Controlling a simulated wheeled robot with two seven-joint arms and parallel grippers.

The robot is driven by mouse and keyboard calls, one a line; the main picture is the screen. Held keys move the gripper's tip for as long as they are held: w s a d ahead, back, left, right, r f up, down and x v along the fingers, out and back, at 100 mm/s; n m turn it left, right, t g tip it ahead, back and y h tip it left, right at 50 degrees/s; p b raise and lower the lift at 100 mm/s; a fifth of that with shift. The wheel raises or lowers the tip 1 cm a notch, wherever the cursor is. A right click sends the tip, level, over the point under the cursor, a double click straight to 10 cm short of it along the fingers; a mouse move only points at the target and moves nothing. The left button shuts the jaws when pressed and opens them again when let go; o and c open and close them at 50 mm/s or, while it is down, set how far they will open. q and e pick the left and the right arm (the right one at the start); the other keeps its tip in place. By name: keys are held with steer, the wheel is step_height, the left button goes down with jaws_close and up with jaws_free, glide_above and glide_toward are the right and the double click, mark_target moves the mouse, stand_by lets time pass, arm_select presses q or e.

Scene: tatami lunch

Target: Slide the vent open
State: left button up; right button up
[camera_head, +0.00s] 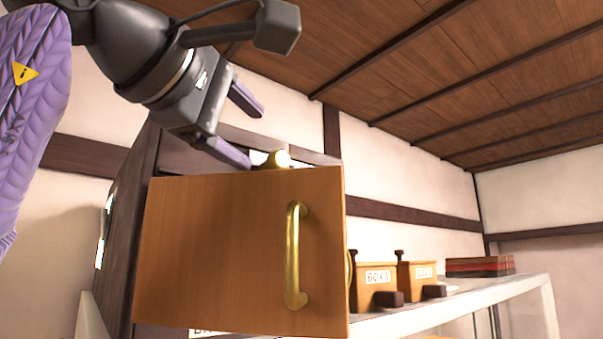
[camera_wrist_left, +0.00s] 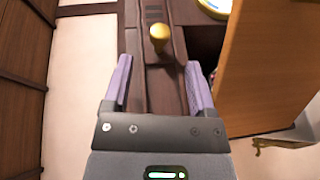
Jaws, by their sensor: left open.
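The vent's brass knob (camera_wrist_left: 159,36) stands on a dark brown grooved strip (camera_wrist_left: 160,92) in the left wrist view. The knob also shows in the head view (camera_head: 282,159), just above the top edge of a wooden door. My left gripper (camera_head: 246,129) is open and empty, close to the knob. In the left wrist view its two purple fingers (camera_wrist_left: 160,78) straddle the strip, and the knob lies ahead of the fingertips, between their lines and apart from them. The door hides most of the vent in the head view. My right gripper is not in view.
The wooden door (camera_head: 220,250) with a brass handle (camera_head: 293,255) stands in front of the dark cabinet (camera_head: 130,220). To the right, a white shelf (camera_head: 455,301) holds small labelled boxes (camera_head: 376,276) and a red-and-black stack (camera_head: 480,266). The space above the shelf is free.

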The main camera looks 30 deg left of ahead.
mark_target(275, 157)
arm_select(q)
steer(key=w, duration=0.3)
steer(key=w+p, duration=0.1)
steer(key=w, duration=0.2)
steer(key=w+f+p, duration=0.1)
steer(key=w, duration=0.2)
steer(key=shift+w, duration=0.15)
steer(key=shift+f, duration=0.1)
jaws_close()
stand_by(0.9)
